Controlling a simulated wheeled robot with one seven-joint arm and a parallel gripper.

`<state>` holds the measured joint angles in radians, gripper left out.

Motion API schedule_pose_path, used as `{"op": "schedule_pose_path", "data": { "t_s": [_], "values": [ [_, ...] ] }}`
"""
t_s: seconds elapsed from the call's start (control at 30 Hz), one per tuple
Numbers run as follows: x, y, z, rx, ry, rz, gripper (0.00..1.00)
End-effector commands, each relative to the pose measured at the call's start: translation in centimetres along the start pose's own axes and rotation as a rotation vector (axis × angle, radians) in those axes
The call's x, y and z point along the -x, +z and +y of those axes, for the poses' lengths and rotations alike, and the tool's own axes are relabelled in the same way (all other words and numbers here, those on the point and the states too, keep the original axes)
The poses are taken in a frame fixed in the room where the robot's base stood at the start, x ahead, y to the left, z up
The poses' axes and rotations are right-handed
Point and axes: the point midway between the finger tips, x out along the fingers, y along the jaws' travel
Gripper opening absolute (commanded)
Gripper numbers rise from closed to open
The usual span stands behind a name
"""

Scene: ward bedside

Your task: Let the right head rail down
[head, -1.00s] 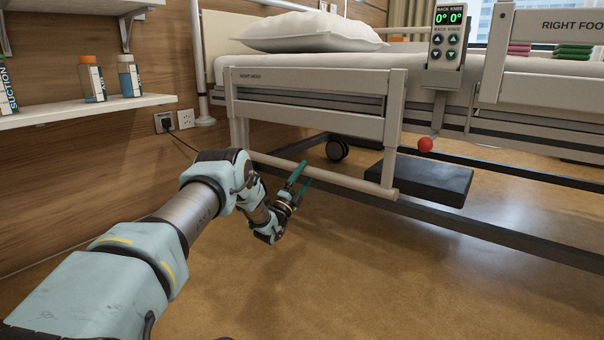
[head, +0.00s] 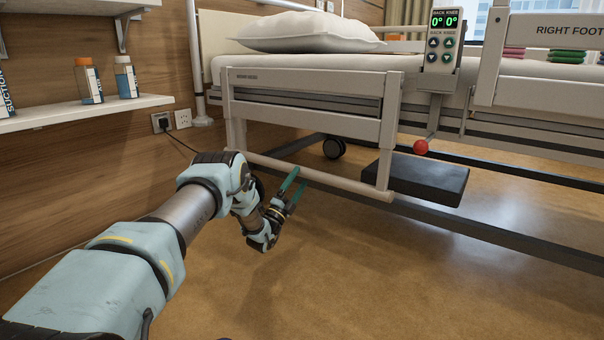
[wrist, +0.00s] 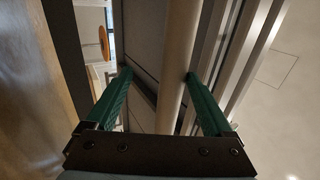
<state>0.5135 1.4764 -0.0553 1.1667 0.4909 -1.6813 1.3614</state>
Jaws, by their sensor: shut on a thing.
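The right head rail (head: 300,119) is a pale frame with a wide top panel, side posts and a round lower bar (head: 330,180). Its top edge sits lower than the right foot rail (head: 545,70). A red knob (head: 421,147) hangs on a short lever just right of the rail. My gripper (head: 298,178), with green fingers, is at the lower bar, left of its middle. In the wrist view, the bar (wrist: 180,45) runs between my fingers (wrist: 158,76), close against the right one. My gripper is shut on this bar; contact at the left finger is unclear.
A control panel (head: 442,38) reading 0° and 0° hangs between the rails. A dark box (head: 428,180) and a dark base beam lie beneath the bed. Wall shelves with bottles (head: 126,77) are at left. The floor (head: 400,280) in front is clear.

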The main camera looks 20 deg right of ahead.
Motion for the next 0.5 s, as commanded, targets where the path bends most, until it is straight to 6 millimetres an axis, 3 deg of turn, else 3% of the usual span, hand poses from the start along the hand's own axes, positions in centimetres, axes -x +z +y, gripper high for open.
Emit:
{"op": "schedule_pose_path", "data": {
  "t_s": [0.03,0.2,0.5],
  "values": [
    [1.4,0.0,0.2,0.005,0.019,-0.004,0.72],
    [4.8,-0.1,0.2,0.005,0.017,-0.003,0.72],
    [7.9,-0.1,0.2,0.003,0.01,-0.002,0.72]
  ]
}}
